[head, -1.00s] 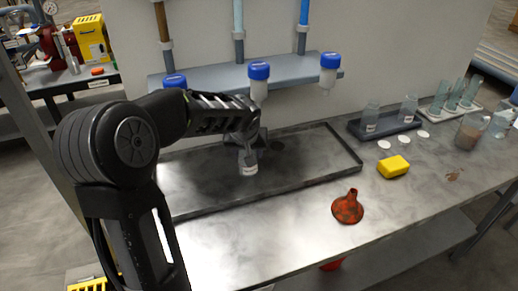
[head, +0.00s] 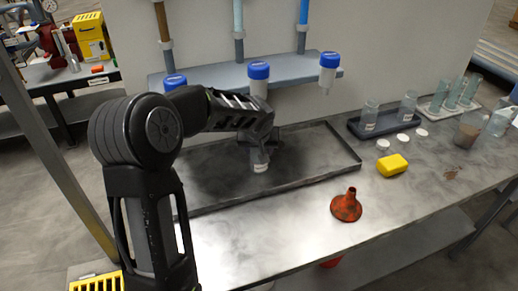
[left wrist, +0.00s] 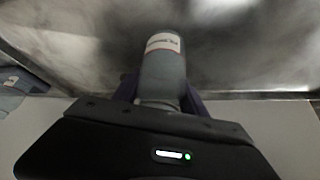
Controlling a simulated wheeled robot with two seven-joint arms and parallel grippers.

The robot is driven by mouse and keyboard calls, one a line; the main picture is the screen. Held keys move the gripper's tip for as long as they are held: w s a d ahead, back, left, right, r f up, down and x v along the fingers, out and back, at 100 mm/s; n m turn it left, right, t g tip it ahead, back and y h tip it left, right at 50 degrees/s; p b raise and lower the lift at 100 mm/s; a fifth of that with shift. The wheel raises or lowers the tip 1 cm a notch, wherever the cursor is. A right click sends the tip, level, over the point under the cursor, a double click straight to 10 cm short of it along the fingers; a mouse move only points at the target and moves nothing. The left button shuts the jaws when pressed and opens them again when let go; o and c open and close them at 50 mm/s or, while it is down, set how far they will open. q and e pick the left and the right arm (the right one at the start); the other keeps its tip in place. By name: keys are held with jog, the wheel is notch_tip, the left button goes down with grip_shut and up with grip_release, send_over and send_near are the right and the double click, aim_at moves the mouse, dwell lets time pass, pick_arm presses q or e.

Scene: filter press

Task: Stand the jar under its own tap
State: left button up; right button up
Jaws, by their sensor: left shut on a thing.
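A small clear jar with a white label (head: 261,166) is held over the dark-rimmed metal tray (head: 335,180). My left gripper (head: 258,146) is shut on it and hides its upper part. In the left wrist view the jar (left wrist: 163,72) sits between the fingers, its label showing; I cannot read it. Three blue-capped white taps line the wall shelf: left (head: 174,82), middle (head: 259,72) and right (head: 328,68). In the picture the jar is below the middle tap; whether it touches the tray, I cannot tell. My right gripper is out of view.
White discs (head: 403,138) and a dark tray (head: 360,131) with two labelled jars are further back. The right part of the metal tray is clear.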

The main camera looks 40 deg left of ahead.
pick_arm(q)
jog(key=o, duration=1.4)
jog(key=shift+c, duration=0.2)
jog(key=shift+r, duration=0.25)
jog(key=v, duration=1.1)
jog(key=shift+s+r+b, duration=0.2)
jog(key=shift+r+b, duration=0.05)
jog(key=shift+b, duration=0.15)
jog(key=shift+d, duration=0.15)
